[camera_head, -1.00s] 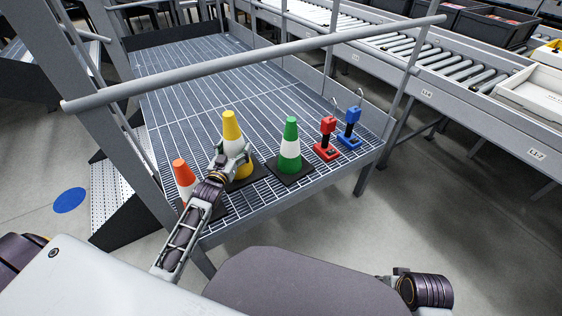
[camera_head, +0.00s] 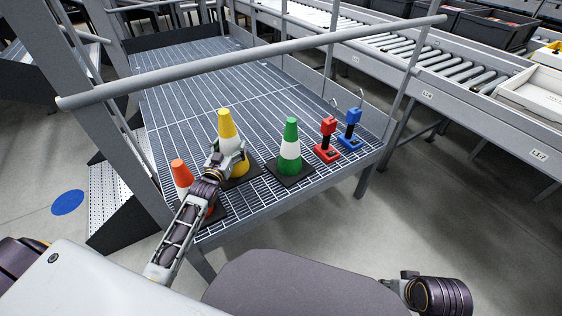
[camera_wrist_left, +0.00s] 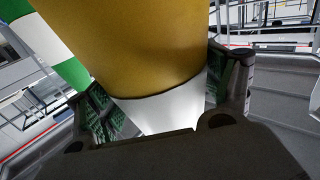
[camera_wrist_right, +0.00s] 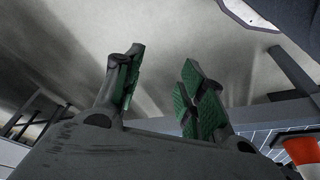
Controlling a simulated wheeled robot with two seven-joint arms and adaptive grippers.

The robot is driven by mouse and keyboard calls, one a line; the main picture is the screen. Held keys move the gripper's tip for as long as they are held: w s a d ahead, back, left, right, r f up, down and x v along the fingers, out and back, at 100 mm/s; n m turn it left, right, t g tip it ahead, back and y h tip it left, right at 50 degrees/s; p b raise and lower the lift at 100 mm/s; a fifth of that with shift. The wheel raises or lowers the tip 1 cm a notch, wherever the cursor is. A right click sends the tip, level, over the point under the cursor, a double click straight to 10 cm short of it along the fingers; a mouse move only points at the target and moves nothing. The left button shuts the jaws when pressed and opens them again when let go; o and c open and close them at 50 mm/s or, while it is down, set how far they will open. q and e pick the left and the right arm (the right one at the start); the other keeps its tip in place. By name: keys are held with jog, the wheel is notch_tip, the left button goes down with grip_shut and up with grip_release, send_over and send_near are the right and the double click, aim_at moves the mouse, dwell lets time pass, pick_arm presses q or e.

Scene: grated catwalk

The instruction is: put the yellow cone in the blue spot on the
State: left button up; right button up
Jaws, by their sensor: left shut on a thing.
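The yellow cone (camera_head: 224,123), with a white band and a dark base, stands on the grated platform (camera_head: 200,80) between the orange cone and the green cone, its tip leaning slightly left. My left gripper (camera_head: 229,154) is shut on its middle; in the left wrist view the cone (camera_wrist_left: 130,40) fills the space between the fingers (camera_wrist_left: 165,100). I cannot tell whether its base touches the grating. The blue spot (camera_head: 68,202) is a flat disc on the floor left of the platform, empty. My right gripper (camera_wrist_right: 158,88) is open and empty, away from the cones.
The orange cone (camera_head: 181,173) is close beside my left forearm. The green cone (camera_head: 290,147), a red device (camera_head: 327,140) and a blue device (camera_head: 350,130) stand to the right. A grey rail (camera_head: 250,65) crosses above the platform. Steps (camera_head: 113,195) lie between platform and spot.

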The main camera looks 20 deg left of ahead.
pick_arm(q)
jog(key=shift+r, duration=0.1)
pick_arm(e)
jog(key=s+a+f+g, duration=0.1)
jog(key=f, duration=0.8)
jog(key=s+a+f, duration=0.1)
jog(key=a+f, duration=0.1)
jog(key=f, duration=0.7)
jog(key=shift+s+a+g+y, duration=0.2)
jog(key=shift+s+g+y, duration=0.1)
jog(key=shift+s+g, duration=0.1)
jog(key=shift+w+n, duration=0.1)
jog(key=shift+n, duration=0.2)
pick_arm(q)
jog(key=shift+f+b, duration=0.45)
jog(key=shift+b, duration=0.05)
jog(key=shift+f+b, duration=0.65)
jog(key=shift+b, duration=0.05)
jog(key=shift+f+b, duration=1.5)
jog(key=shift+b, duration=0.05)
jog(key=shift+f+b, duration=0.3)
jog(key=shift+b, duration=0.1)
pick_arm(e)
notch_tip(320, 180, up, 7)
jog(key=w+a+t+y, duration=0.1)
jog(key=shift+w+a+t, duration=0.2)
jog(key=shift+a+t, duration=0.2)
jog(key=shift+r, duration=0.1)
